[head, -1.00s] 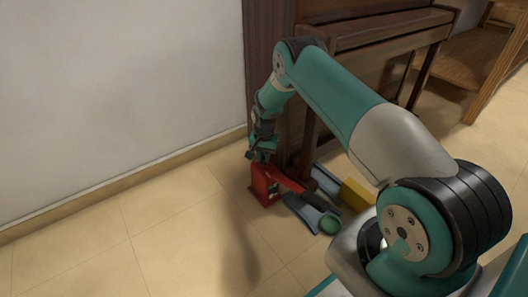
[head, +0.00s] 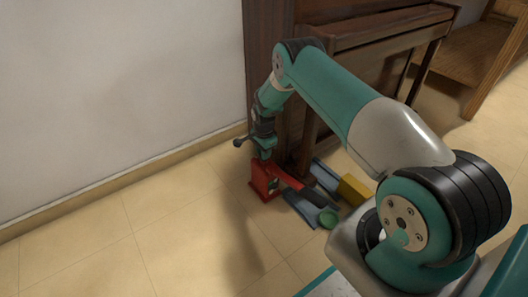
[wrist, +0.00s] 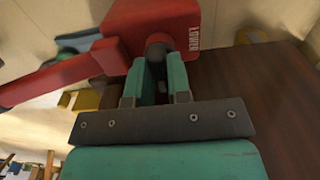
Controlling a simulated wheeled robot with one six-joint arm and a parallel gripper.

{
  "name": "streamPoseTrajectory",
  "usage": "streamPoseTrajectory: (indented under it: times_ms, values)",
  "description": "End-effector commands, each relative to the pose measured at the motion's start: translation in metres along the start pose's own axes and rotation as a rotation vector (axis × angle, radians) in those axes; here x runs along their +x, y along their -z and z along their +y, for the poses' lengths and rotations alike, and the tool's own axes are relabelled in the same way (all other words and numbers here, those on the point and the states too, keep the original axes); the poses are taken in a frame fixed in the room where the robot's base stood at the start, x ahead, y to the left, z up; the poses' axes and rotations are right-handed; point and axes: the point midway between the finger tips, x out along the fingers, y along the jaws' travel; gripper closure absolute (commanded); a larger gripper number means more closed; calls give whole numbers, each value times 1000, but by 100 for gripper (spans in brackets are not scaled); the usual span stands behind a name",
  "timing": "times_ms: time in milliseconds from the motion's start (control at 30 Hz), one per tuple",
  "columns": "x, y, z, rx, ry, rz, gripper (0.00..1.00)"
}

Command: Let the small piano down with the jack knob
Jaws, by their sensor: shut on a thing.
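A red jack (head: 264,181) stands on the floor at the foot of the small dark wood piano (head: 272,60). Its long lever with a dark grip (head: 318,197) slopes down to the right. In the wrist view the red body (wrist: 120,25) carries the word LOWER beside a round dark knob (wrist: 157,47). My gripper (head: 264,157) points down over the jack. In the wrist view the green fingers of my gripper (wrist: 160,62) are shut on the knob, one on each side. In the head view the knob is hidden. The piano's raised height cannot be judged.
A yellow block (head: 355,189), blue-grey pieces (head: 300,208) and a green round thing (head: 328,218) lie right of the jack. A white wall (head: 120,90) is behind at left, and a wooden bench (head: 480,60) at far right. Tiled floor in front is clear.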

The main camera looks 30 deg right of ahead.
Motion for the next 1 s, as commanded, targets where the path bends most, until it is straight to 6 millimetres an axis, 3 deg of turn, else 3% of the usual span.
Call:
streamPoseTrajectory:
  times_ms: [467,500,600,867,1000]
  values:
    - [0,0,0,16,-1,-1,100]
    - [0,0,0,15,-1,-1,77]
    - [0,0,0,15,-1,-1,56]
    - [-1,0,0,14,0,0,56]
    - [-13,0,-1,14,1,0,56]
